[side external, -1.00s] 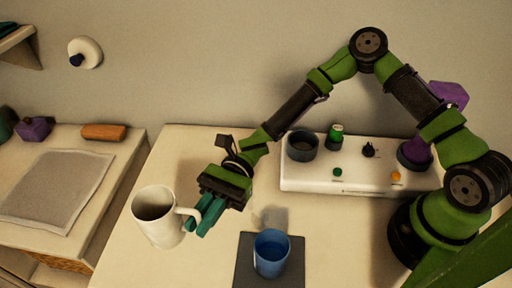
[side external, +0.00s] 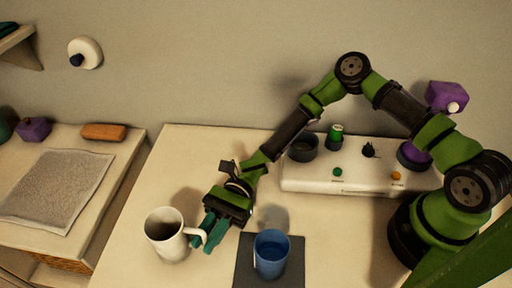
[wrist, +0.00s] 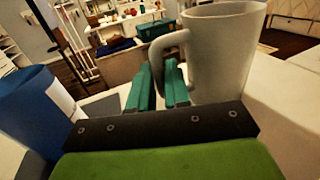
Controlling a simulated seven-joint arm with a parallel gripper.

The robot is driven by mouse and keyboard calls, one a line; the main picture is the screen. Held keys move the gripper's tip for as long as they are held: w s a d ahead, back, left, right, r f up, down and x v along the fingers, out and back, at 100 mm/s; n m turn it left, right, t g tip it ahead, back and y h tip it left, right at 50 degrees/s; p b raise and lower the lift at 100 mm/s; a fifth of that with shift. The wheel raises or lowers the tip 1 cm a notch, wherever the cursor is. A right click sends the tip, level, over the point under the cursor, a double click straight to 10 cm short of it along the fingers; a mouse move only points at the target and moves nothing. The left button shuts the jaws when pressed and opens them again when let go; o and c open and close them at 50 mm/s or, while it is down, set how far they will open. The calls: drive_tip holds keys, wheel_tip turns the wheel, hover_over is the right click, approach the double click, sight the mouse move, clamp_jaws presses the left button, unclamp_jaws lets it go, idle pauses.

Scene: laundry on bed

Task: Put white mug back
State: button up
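The white mug (side external: 168,238) is upright over the left front part of the light table, its handle pointing right toward my gripper. I cannot tell whether its base touches the table. My gripper (side external: 204,240) has its teal fingers at the handle. In the wrist view the mug (wrist: 222,55) stands right of centre, and the handle's curve passes between the fingertips of my gripper (wrist: 160,72), which look closed on it. The lower part of the mug is hidden there by the gripper body.
A blue cup (side external: 271,254) stands on a dark square mat (side external: 243,272) to the right of my gripper. A white panel (side external: 310,183) with a dark cup, knobs and buttons sits behind. A counter with a grey cloth (side external: 55,190) lies left, across a gap.

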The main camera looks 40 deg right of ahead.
drive_tip(key=o, duration=0.3)
drive_tip(key=shift+r, duration=0.15)
